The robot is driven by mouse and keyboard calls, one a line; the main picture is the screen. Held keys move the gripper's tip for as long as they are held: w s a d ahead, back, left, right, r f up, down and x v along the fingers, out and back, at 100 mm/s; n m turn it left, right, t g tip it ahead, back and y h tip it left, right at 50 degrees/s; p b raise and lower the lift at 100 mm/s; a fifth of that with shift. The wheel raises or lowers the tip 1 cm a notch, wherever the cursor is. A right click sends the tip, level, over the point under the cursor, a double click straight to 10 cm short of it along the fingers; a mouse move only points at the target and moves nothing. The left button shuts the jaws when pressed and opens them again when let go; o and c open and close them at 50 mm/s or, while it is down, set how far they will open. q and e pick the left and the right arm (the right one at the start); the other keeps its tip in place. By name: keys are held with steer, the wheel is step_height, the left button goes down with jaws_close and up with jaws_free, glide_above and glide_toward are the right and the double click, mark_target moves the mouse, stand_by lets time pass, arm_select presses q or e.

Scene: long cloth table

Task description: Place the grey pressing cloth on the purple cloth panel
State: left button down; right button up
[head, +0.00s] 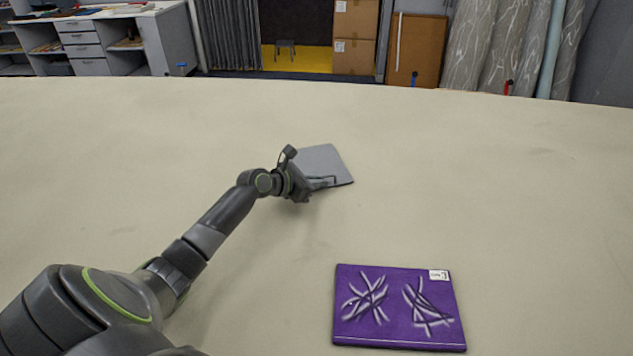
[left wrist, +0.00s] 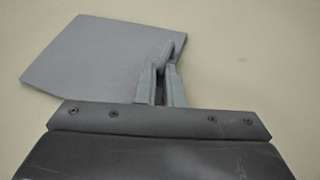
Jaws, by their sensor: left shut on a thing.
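The grey pressing cloth (head: 322,163) is a flat grey piece in the middle of the table in the head view, behind and left of the purple panel. My left gripper (head: 328,182) is shut on its near edge. In the left wrist view the cloth (left wrist: 95,55) spreads out to the left of the fingers (left wrist: 163,80), which pinch its edge. I cannot tell whether the cloth touches the table. The purple cloth panel (head: 395,312) lies flat at the near side, with pale crossing streaks and a small white label. My right gripper is not in view.
The long beige table (head: 520,200) is otherwise clear around the cloth and panel. Beyond its far edge stand a drawer cabinet (head: 88,52), cardboard boxes (head: 355,38) and tall fabric rolls (head: 500,50).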

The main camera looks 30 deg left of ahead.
arm_select(q)
steer(key=shift+f, duration=0.1)
steer(key=c, duration=1.6)
jaws_free()
steer(key=shift+o, duration=0.2)
